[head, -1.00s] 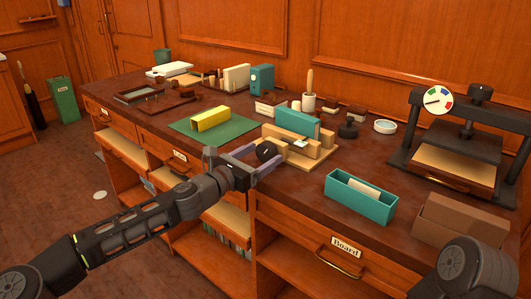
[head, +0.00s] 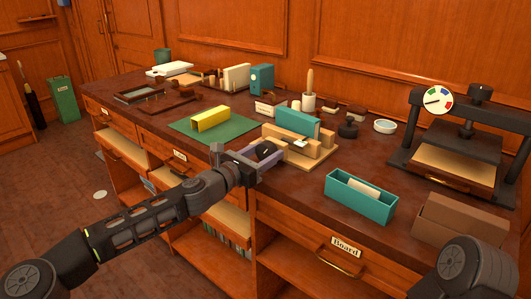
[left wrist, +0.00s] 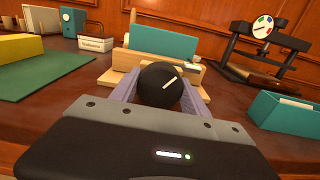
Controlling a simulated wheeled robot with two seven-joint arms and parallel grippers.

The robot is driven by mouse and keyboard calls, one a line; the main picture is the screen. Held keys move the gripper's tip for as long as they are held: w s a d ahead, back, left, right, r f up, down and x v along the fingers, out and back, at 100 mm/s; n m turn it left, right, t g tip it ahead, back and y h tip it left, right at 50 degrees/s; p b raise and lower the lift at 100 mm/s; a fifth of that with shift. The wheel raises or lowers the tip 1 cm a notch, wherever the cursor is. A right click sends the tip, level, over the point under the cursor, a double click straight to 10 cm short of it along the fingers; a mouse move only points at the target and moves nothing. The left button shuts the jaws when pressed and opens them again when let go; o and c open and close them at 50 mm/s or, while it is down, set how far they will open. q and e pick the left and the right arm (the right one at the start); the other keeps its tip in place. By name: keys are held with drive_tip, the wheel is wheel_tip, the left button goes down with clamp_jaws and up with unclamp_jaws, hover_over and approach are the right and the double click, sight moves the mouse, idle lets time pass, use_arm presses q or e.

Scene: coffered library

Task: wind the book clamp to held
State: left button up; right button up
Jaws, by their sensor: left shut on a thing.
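The wooden book clamp (head: 318,153) stands on the bench with a teal book (head: 298,122) upright between its jaws. It also shows in the left wrist view (left wrist: 116,77), with the teal book (left wrist: 163,43) in it. The clamp's round black knob (left wrist: 158,85) faces me and has a white line pointing up and right. My left gripper (head: 262,156) is shut on the knob, one finger on each side of it. In the left wrist view the fingers (left wrist: 158,92) flank the knob. My right gripper is not in view; only a part of my right arm shows at the lower right.
A yellow block (head: 210,118) lies on a green mat (head: 238,127) left of the clamp. A teal open box (head: 352,202) and a brown box (head: 450,222) stand to the right. A black press with a dial (head: 437,100) stands at the back right.

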use_arm(q)
drive_tip(key=c, duration=0.4)
drive_tip(key=m+b, duration=0.3)
drive_tip(key=shift+f, duration=0.2)
drive_tip(key=m+b, duration=0.2)
drive_tip(key=m, duration=0.1)
drive_tip(key=shift+r+m+b, duration=0.15)
drive_tip(key=shift+m+b, duration=0.35)
drive_tip(key=shift+b, duration=0.1)
